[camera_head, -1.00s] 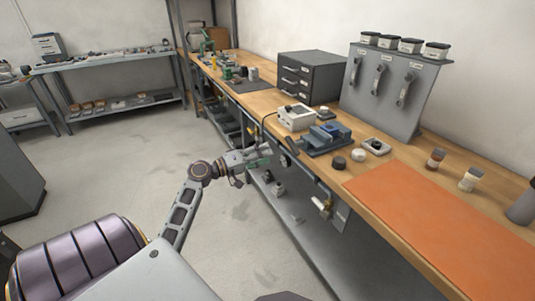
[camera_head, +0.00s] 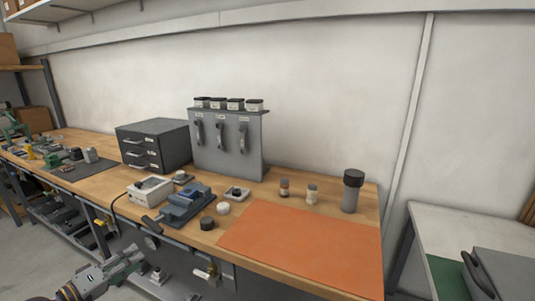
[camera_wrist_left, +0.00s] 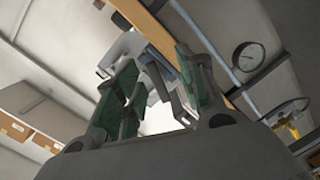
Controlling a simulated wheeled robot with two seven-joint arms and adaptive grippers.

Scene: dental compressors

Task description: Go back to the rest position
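My left gripper (camera_head: 128,260) shows at the lower left of the head view, in front of the workbench's front edge and below its top. In the left wrist view, the left gripper's (camera_wrist_left: 160,82) two green-padded fingers stand apart with nothing held between them. The left forearm runs out of the bottom of the head view. My right gripper does not show in either view.
The wooden workbench (camera_head: 110,187) carries a blue vise (camera_head: 187,205), a white device (camera_head: 150,188), a drawer cabinet (camera_head: 152,147) and an orange mat (camera_head: 305,240). A gauge (camera_wrist_left: 248,56) shows in the wrist view. A light table (camera_head: 470,228) stands at right.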

